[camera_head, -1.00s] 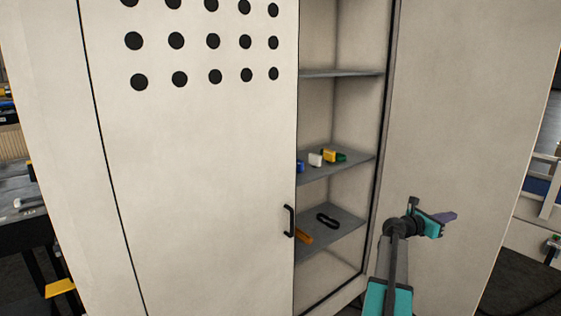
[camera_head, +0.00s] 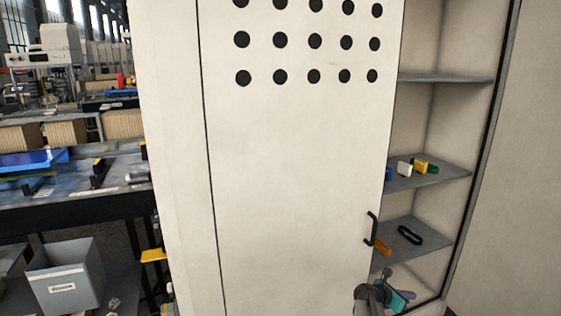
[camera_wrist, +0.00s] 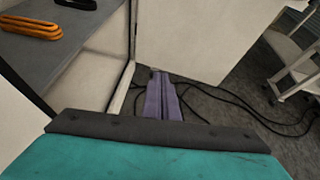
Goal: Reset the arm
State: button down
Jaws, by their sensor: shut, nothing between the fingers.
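My gripper (camera_head: 404,295) is low at the right in the head view, in front of the open half of the cabinet, just below the lower shelf. In the wrist view its purple fingers (camera_wrist: 161,98) lie together with nothing between them. They point past the cabinet's bottom edge toward the floor and an open door. My teal wrist part fills the bottom of that view. The gripper touches nothing that I can see.
The cabinet's left door (camera_head: 300,170) is closed, with a black handle (camera_head: 371,229). Shelves hold an orange item (camera_head: 383,247), a black loop (camera_head: 410,235) and small coloured items. A grey bin (camera_head: 66,277) stands at left. Cables (camera_wrist: 245,105) lie on the floor.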

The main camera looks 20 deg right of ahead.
jog(key=a+f+m+y, duration=0.1)
jog(key=a+f+y, duration=0.2)
jog(key=a+f, duration=1.2)
jog(key=s+a+f+m+g+y, duration=0.1)
jog(key=s+a+f, duration=0.25)
jog(key=a, duration=0.35)
jog(key=s+a+f+m+y, duration=0.1)
jog(key=s+a+f+m, duration=0.2)
jog(key=a, duration=0.4)
jog(key=s+a+f+g+y, duration=0.1)
jog(key=s+a+f+y, duration=0.1)
jog(key=s+a+f, duration=0.4)
jog(key=s+a+m+g+y, duration=0.4)
jog(key=s+a+m+y, duration=0.2)
jog(key=s+a+m, duration=0.8)
jog(key=s+a, duration=0.2)
jog(key=a, duration=0.2)
jog(key=shift+s+a+f+m+g, duration=0.3)
jog(key=shift+m, duration=0.1)
